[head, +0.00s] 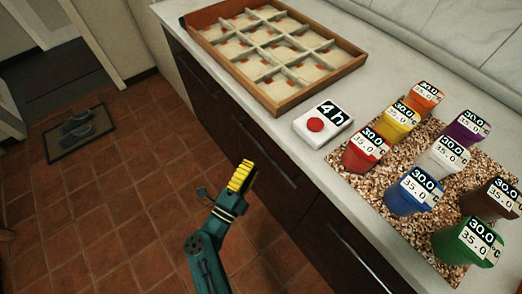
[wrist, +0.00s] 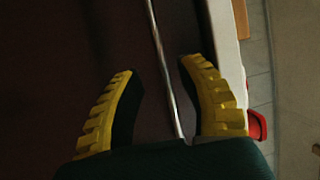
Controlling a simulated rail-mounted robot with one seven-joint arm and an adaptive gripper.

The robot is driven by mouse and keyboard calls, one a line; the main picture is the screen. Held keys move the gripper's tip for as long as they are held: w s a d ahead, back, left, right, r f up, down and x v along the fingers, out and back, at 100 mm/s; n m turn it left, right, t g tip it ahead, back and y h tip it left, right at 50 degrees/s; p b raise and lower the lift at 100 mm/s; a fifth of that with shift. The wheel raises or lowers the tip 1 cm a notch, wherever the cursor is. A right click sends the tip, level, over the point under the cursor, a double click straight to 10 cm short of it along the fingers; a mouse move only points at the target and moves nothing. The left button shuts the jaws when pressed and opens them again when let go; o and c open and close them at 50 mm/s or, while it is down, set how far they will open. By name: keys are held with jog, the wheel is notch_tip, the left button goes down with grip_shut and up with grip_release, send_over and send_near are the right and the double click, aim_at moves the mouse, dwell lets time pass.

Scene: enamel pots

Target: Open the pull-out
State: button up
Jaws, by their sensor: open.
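The pull-out is a dark brown cabinet front (head: 290,200) under the worktop, with a long thin metal bar handle (head: 268,157). A second dark front with a similar handle (head: 362,258) is further right; which one is the pull-out I cannot tell for sure. My gripper (head: 241,176), with yellow ribbed fingers, is in front of the cabinets near the first handle. In the wrist view my gripper (wrist: 157,70) is open, and a metal bar (wrist: 160,45) runs lengthwise between its two fingers. Whether either finger touches the bar I cannot tell. The fronts look closed.
On the worktop stand a wooden compartment tray (head: 318,88), a white box with a red button (head: 315,124) marked 4h, and several coloured pots on a speckled mat (head: 349,180). A doormat with shoes (head: 80,133) lies on the tiled floor. The floor before the cabinets is free.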

aim_at(261, 148)
jog(key=b+x, duration=0.1)
jog(key=x, duration=0.5)
jog(key=shift+w+d+r+b, duration=0.15)
jog(key=shift+w+b, duration=0.2)
jog(key=shift+b, duration=0.05)
jog(key=shift+s, duration=0.1)
grip_shut()
